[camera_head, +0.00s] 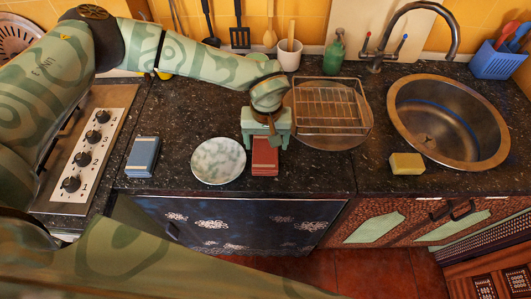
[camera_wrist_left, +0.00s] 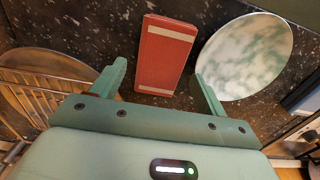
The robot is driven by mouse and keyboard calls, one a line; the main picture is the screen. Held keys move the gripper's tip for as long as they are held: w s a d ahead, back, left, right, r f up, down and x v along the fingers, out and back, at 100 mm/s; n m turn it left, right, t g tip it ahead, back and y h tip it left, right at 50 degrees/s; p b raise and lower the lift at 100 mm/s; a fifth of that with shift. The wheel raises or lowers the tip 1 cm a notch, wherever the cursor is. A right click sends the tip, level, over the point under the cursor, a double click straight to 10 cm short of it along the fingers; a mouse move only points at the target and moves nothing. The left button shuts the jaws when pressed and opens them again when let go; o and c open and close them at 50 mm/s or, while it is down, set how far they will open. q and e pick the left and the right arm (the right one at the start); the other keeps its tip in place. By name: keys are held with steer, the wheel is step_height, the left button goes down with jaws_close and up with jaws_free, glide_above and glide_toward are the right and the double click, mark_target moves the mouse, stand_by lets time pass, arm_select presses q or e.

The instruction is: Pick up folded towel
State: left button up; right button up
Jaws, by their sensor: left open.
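A red folded towel (camera_head: 265,160) with pale stripes lies on the dark speckled counter, right of a marbled plate. Its back part is hidden by my left gripper (camera_head: 266,143) in the head view. In the left wrist view the red towel (camera_wrist_left: 166,55) shows just ahead of and between the two open fingers of my left gripper (camera_wrist_left: 160,72). The jaws are empty. A blue folded towel (camera_head: 143,157) with a pale band lies further left on the counter, beside the stove panel. My right gripper is in neither view.
The marbled plate (camera_head: 218,161) sits close to the red towel's left side; it also shows in the wrist view (camera_wrist_left: 245,57). A wire rack (camera_head: 330,107) on a round tray stands to the right. A yellow sponge (camera_head: 407,163) lies by the sink (camera_head: 449,121).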

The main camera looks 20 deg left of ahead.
mark_target(265, 150)
arm_select(q)
steer(key=f, duration=0.4)
steer(key=shift+w+a+f, duration=0.2)
steer(key=shift+w+f, duration=0.1)
steer(key=shift+f, duration=0.05)
steer(key=c, duration=0.8)
steer(key=shift+c, duration=0.2)
steer(key=shift+r, duration=0.15)
steer(key=shift+r, duration=0.2)
step_height(265, 150, up, 2)
steer(key=shift+r, duration=0.25)
steer(key=s+d+r, duration=0.3)
steer(key=s+r, duration=0.7)
steer(key=s, duration=0.3)
steer(key=shift+s+p, duration=0.4)
steer(key=shift+p, duration=0.05)
